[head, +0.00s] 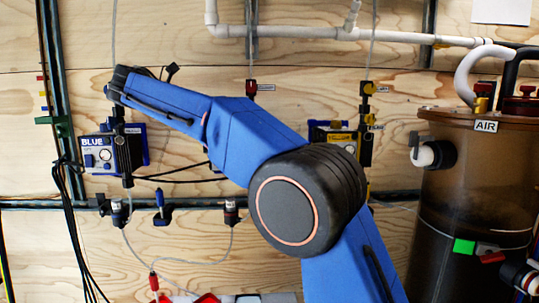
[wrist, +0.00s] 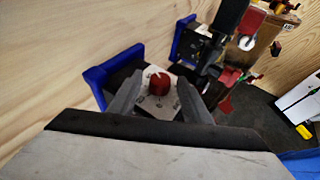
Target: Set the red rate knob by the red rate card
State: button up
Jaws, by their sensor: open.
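The red rate knob (wrist: 158,84) shows in the wrist view, a round red knob with a pale pointer mark, on a light plate with dark dial marks (wrist: 158,106). My gripper (wrist: 158,95) is open, with one grey finger on each side of the knob. I cannot tell whether either finger touches it. In the head view my arm crosses the middle; my gripper and the red knob cannot be made out there. No card readable as the red rate card shows. A white sheet (head: 501,10) at the top right is cut off and unreadable.
A brown tank labelled AIR (head: 470,185) stands right. Tubes and black cables hang below.

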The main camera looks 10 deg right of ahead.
jog(key=shift+s, duration=0.1)
jog(key=shift+s+d+n+t+y, duration=0.15)
jog(key=shift+n+t+y, duration=0.55)
jog(key=shift+n+t, duration=0.3)
jog(key=shift+s+d+n+t+y, duration=0.1)
jog(key=shift+n+t+y, duration=0.6)
jog(key=shift+n+t, duration=0.25)
jog(key=shift+s+d+n+t+y, duration=0.15)
jog(key=shift+n+t+y, duration=0.35)
jog(key=shift+n+y, duration=0.55)
jog(key=shift+d+n+t+y, duration=0.15)
jog(key=shift+n+t+y, duration=0.3)
jog(key=shift+n+y, duration=0.6)
jog(key=shift+s+d+n+t+y, duration=0.15)
jog(key=shift+n+t+y, duration=0.35)
jog(key=shift+n+y, duration=0.55)
jog(key=v, duration=1.7)
jog(key=s+d+f+m+g, duration=0.2)
jog(key=d+f+m, duration=0.5)
jog(key=d+f, duration=0.3)
jog(key=s+d+f+m+g, duration=0.2)
jog(key=d+f+m+g, duration=0.1)
jog(key=d+f+m, duration=0.4)
jog(key=shift+d+f+g, duration=0.3)
jog(key=shift+d+f, duration=1.5)
jog(key=shift+d, duration=2)
jog(key=shift+s, duration=0.15)
